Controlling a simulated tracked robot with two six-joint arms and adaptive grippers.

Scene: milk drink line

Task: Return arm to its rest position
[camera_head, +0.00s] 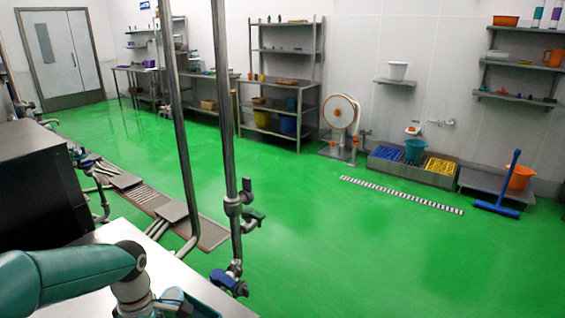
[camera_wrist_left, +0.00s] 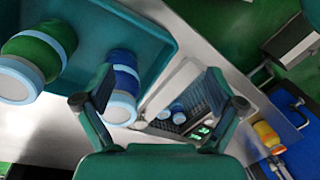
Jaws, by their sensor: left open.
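My left arm (camera_head: 75,274) enters the head view at the lower left and bends down over the steel table top. Its gripper is not clearly seen there. In the left wrist view my left gripper (camera_wrist_left: 163,88) is open, its two fingers spread wide with nothing held between them. A green jar with a pale lid (camera_wrist_left: 37,55) and a blue jar with a pale blue lid (camera_wrist_left: 122,85) are to the left, by a teal tray (camera_wrist_left: 140,30). The left finger is close to the blue jar in the picture; I cannot tell whether they touch. My right gripper is not in view.
A steel table (camera_head: 125,235) lies under the arm, with a dark box (camera_head: 38,182) behind it. Upright pipes with a valve (camera_head: 233,205) stand beside the table. The wrist view shows a dark grate (camera_wrist_left: 190,108) and a yellow-orange bottle (camera_wrist_left: 267,135). The green floor is largely clear.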

